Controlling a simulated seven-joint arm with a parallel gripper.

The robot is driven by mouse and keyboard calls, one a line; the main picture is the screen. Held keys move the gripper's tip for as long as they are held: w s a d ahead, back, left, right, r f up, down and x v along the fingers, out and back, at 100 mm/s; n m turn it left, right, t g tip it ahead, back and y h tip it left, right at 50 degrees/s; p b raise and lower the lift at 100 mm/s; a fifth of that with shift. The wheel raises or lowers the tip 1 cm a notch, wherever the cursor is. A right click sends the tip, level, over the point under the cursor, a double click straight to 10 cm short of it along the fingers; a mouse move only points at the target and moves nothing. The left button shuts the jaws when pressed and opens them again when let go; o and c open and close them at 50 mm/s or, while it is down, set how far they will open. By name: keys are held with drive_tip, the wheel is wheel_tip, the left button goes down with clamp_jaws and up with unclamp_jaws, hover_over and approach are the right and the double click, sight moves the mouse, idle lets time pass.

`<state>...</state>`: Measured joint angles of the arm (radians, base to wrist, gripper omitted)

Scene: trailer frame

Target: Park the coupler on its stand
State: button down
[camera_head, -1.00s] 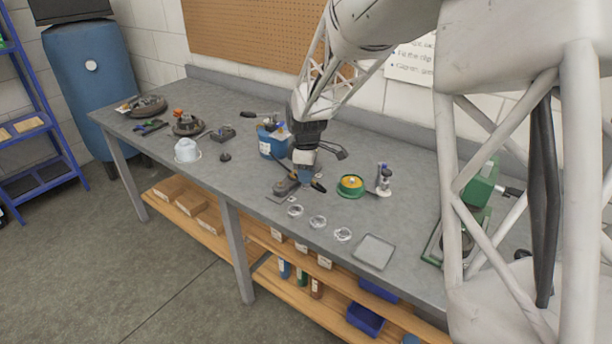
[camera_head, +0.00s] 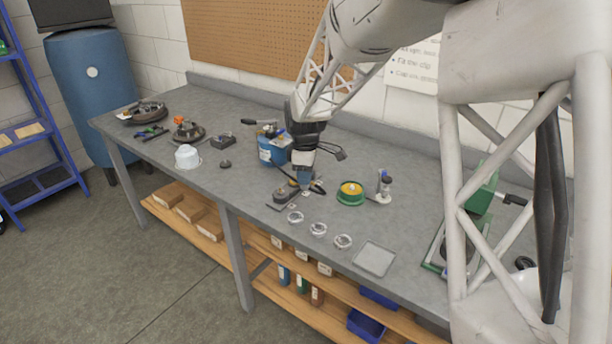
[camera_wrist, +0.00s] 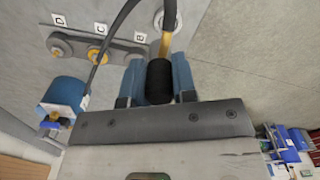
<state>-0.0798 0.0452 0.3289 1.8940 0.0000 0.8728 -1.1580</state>
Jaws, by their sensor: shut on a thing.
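My gripper (camera_wrist: 159,82) has two blue fingers shut on a black ribbed cylinder, which I take to be the coupler (camera_wrist: 160,83). A brass-coloured stem (camera_wrist: 167,44) extends beyond it in the wrist view. A grey strip (camera_wrist: 125,54) with several round fittings lies beside it, with letter tags D, C and a third tag. A black hose (camera_wrist: 112,38) crosses the strip. In the head view my gripper (camera_head: 304,184) is low over the bench, by a dark plate (camera_head: 281,204). The fingers hide much of the coupler there. I cannot tell which thing is its stand.
A blue container (camera_head: 271,151) stands behind and left of my gripper. A green-rimmed dish (camera_head: 351,199) and small upright post (camera_head: 384,190) stand right.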

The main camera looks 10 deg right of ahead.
drive_tip(key=w+a+r+n, duration=0.2)
drive_tip(key=w+a+r, duration=0.1)
drive_tip(key=w+a, duration=0.9)
drive_tip(key=w+a+r+n, duration=0.3)
drive_tip(key=w+a, duration=0.7)
drive_tip(key=w, duration=0.5)
drive_tip(key=w+a+f, duration=0.4)
drive_tip(key=w+f, duration=0.4)
drive_tip(key=f, duration=0.2)
drive_tip(key=shift+w+a+f, duration=0.2)
drive_tip(key=shift+a, duration=0.05)
drive_tip(key=shift+f, duration=0.1)
drive_tip(key=shift+f, duration=2.35)
drive_tip(key=shift+f, duration=0.7)
idle(0.9)
